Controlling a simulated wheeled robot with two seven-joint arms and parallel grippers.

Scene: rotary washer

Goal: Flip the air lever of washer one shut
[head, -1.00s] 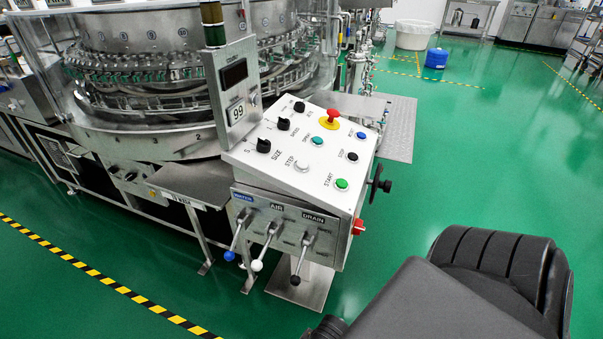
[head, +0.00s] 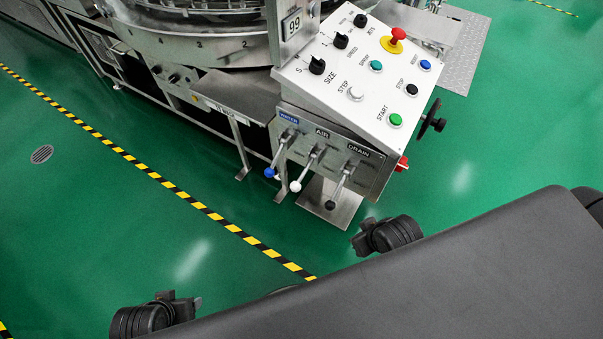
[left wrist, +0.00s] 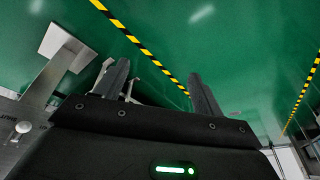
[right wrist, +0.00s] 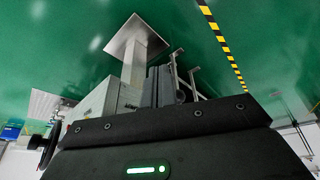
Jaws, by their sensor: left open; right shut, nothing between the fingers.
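The air lever (head: 308,172) is the middle of three levers on the front of the washer's control box. It has a white ball end and points down and outward, below the AIR label (head: 321,132). The blue-ended water lever (head: 278,157) is to its left and the black-ended drain lever (head: 339,187) to its right, both also hanging down. My left gripper (left wrist: 160,85) is open and empty, with floor between its fingers. My right gripper (right wrist: 159,85) is shut and empty, its fingers overlapping the control box in the right wrist view. I cannot make out either gripper in the head view.
The white sloped panel (head: 360,80) carries knobs, buttons and a red emergency stop (head: 398,35). A black handwheel (head: 430,120) and red switch (head: 402,163) stick out on its right. A floor plate (head: 329,205) lies below. Green floor in front is clear, crossed by striped tape (head: 150,174).

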